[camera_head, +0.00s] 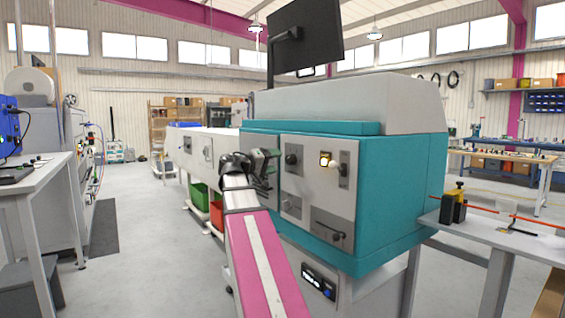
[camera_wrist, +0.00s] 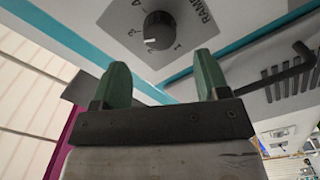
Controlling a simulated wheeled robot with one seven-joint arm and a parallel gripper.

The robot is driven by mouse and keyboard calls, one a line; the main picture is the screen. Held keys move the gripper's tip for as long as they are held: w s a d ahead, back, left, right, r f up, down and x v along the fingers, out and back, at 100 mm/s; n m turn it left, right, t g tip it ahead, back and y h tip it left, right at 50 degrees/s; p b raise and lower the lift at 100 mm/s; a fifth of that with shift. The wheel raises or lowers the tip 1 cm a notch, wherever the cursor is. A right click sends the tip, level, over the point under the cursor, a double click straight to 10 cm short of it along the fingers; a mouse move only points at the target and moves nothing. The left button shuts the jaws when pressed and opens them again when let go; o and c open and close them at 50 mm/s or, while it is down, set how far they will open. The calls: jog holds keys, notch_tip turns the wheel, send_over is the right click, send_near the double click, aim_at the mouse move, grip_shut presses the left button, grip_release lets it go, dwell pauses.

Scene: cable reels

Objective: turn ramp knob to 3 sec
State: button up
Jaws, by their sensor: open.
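The ramp knob (camera_wrist: 160,30) is a round black knob with a white pointer mark, on a grey plate lettered RAMP in the wrist view. Small digits ring it; the pointer is toward the lower left of the picture, its exact setting too small to tell. In the head view a dark knob (camera_head: 292,159), seemingly the same one, is at the upper left of the machine's grey panel (camera_head: 318,213). My gripper (camera_wrist: 161,70) has two green fingers, apart and empty, just short of the knob and not around it. In the head view my gripper (camera_head: 268,167) is left of the panel.
A bench (camera_head: 495,235) stands at right. Open floor (camera_head: 140,245) is at left.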

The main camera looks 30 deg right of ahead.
jog(key=shift+s+a, duration=0.2)
jog(key=shift+a, duration=2.15)
